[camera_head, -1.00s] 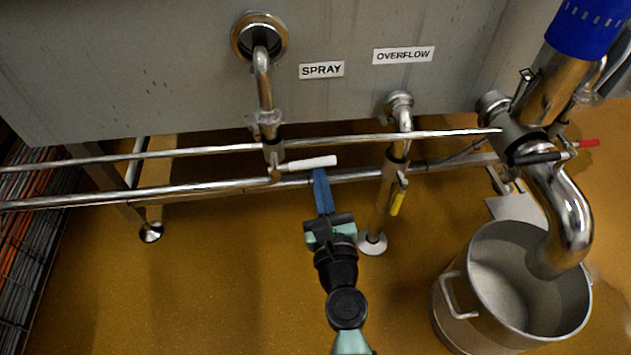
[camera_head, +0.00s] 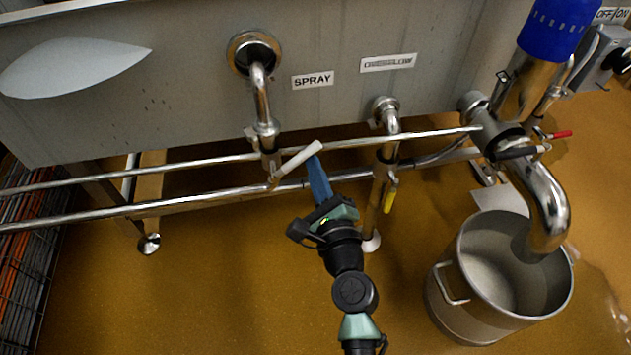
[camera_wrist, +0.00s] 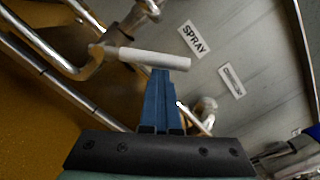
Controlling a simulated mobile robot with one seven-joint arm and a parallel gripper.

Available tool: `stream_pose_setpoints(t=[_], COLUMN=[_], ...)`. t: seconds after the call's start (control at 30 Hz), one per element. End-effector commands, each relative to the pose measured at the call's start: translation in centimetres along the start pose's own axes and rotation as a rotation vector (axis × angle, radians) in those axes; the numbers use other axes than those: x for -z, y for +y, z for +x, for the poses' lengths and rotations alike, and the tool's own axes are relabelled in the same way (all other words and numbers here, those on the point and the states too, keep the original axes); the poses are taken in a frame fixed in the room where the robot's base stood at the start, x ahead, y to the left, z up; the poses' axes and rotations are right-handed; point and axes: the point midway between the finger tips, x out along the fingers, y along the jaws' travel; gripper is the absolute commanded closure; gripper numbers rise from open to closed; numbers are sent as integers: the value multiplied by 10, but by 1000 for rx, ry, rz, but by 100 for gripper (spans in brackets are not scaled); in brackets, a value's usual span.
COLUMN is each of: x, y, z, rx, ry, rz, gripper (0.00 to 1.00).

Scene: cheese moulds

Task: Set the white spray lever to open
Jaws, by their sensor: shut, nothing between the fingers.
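The white spray lever (camera_head: 299,161) sits on the pipe valve below the SPRAY label (camera_head: 312,80). It is tilted, its free end pointing up and to the right in the head view. In the wrist view the lever (camera_wrist: 150,58) lies across the picture just beyond my fingertips. My gripper (camera_head: 316,165) has blue fingers pressed together with nothing between them. The fingertips are at the lever's free end, at its lower right side, and look to be touching or very close. The wrist view shows the shut fingers (camera_wrist: 160,78) below the lever's outer part.
Two horizontal steel pipes run behind the lever. To the right are the overflow pipe with a yellow lever (camera_head: 390,195), a valve with a red-tipped handle (camera_head: 560,134) and a steel pot (camera_head: 445,262). Open floor lies in front at the left.

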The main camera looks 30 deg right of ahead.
Motion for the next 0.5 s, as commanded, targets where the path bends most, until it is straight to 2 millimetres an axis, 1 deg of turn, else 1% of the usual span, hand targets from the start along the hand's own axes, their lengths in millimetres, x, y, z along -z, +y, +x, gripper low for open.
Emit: stream_pose_setpoints(t=[0.03,0.3,0.5], x=[-9,-30,-44], y=[-3,-6,-4], z=[1,2,3], rx=[-2,-14,-24], ry=[-6,-7,-8], rz=[-46,-303,-486], gripper=[100,100,100])
